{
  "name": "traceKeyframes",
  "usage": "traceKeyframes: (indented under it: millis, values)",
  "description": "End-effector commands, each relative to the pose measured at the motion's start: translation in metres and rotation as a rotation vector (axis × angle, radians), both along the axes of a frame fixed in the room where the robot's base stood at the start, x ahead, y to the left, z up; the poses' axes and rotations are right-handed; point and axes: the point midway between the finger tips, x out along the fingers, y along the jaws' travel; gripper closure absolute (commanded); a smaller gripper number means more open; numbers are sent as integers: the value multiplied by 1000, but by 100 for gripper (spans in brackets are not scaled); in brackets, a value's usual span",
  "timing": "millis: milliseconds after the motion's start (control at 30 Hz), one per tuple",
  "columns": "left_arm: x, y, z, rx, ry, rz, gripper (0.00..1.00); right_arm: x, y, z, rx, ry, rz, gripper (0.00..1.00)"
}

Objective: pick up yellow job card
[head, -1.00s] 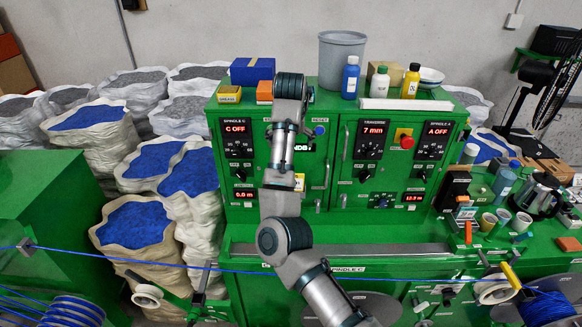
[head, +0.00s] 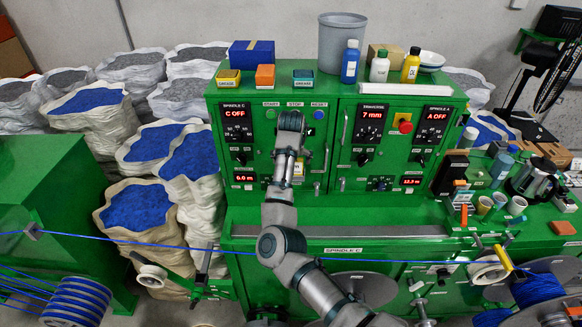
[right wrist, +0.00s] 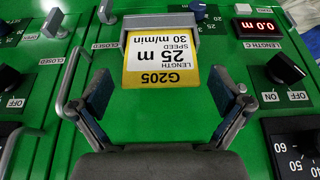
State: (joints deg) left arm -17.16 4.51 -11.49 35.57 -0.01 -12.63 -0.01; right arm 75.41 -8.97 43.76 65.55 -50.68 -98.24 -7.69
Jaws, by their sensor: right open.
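In the head view my right arm (head: 281,215) reaches up the front of the green machine and hides most of that spot. My left gripper is not in view.
A metal door handle (right wrist: 72,85) lies close to the left finger in the right wrist view. Dark knobs (right wrist: 284,67) and a red display (right wrist: 256,25) are at the right. In the head view, bottles, small boxes and a grey bucket (head: 341,42) stand on top, and a blue cable (head: 150,244) crosses in front.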

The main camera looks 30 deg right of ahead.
Motion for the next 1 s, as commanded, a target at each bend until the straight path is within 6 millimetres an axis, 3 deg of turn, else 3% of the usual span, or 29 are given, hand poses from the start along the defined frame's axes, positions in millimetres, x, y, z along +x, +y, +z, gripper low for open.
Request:
traceKeyframes:
  millis: [33, 200, 467, 633, 733, 767, 1000]
  values:
    - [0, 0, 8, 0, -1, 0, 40, 3, -1, -5, 2, 4, 1, 0]
    - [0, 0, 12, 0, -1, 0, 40, 10, -5, -25, 1, 2, 0, 0]
    - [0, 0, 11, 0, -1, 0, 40, 11, -6, -28, 0, 0, 0, 0]
    - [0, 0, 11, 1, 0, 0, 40, 11, -5, -28, 0, 0, 0, 42]
    - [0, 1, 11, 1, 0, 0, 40, 11, -5, -28, 1, 1, 0, 42]
    - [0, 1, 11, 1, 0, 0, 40, 11, -5, -28, 1, 1, 0, 47]
    - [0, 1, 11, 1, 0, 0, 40, 12, -5, -26, 0, 0, 0, 47]
